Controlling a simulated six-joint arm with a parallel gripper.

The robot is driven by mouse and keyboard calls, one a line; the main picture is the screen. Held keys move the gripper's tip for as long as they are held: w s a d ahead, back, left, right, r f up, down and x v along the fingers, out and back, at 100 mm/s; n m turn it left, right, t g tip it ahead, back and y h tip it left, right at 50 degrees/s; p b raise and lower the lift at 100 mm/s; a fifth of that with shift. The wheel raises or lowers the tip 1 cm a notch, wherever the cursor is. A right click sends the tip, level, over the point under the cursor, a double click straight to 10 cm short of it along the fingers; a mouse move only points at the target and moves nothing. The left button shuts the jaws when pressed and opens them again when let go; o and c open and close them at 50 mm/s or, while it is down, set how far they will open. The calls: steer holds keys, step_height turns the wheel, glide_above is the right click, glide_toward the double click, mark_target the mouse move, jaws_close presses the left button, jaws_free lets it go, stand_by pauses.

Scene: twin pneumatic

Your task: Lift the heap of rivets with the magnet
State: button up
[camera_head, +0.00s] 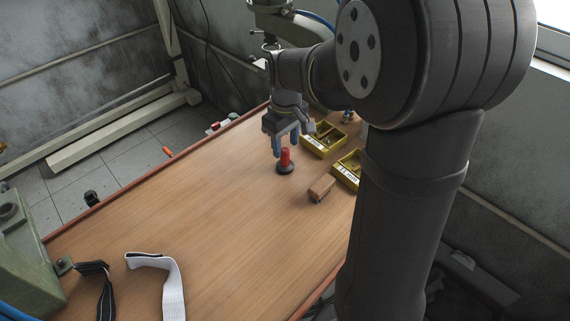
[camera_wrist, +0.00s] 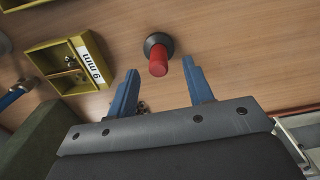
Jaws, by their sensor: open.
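The magnet (camera_head: 285,162) stands upright on the wooden table, with a red handle on a dark round base. It also shows in the wrist view (camera_wrist: 158,58), just beyond the fingertips. My gripper (camera_head: 290,145) is open and empty above and behind the magnet. Its blue fingers (camera_wrist: 160,78) are apart, with the red handle ahead of the gap between them and not held. A few small dark pieces show beside the left finger in the wrist view, mostly hidden; I cannot tell whether they are the rivets.
A yellow bin (camera_head: 308,147) labelled 9 mm (camera_wrist: 52,51) holds a few small parts. Another yellow bin (camera_head: 340,178) and a wooden-backed brush (camera_head: 321,187) lie right of the magnet. A white strap (camera_head: 172,285) and a dark strap (camera_head: 104,290) lie front left. The table's middle is clear.

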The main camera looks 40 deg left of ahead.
mark_target(285, 149)
steer(key=f, duration=0.5)
steer(key=shift+w+a+f, duration=0.2)
steer(key=shift+a+f, duration=0.05)
steer(key=shift+f, duration=0.05)
steer(key=shift+c, duration=0.2)
jaws_close()
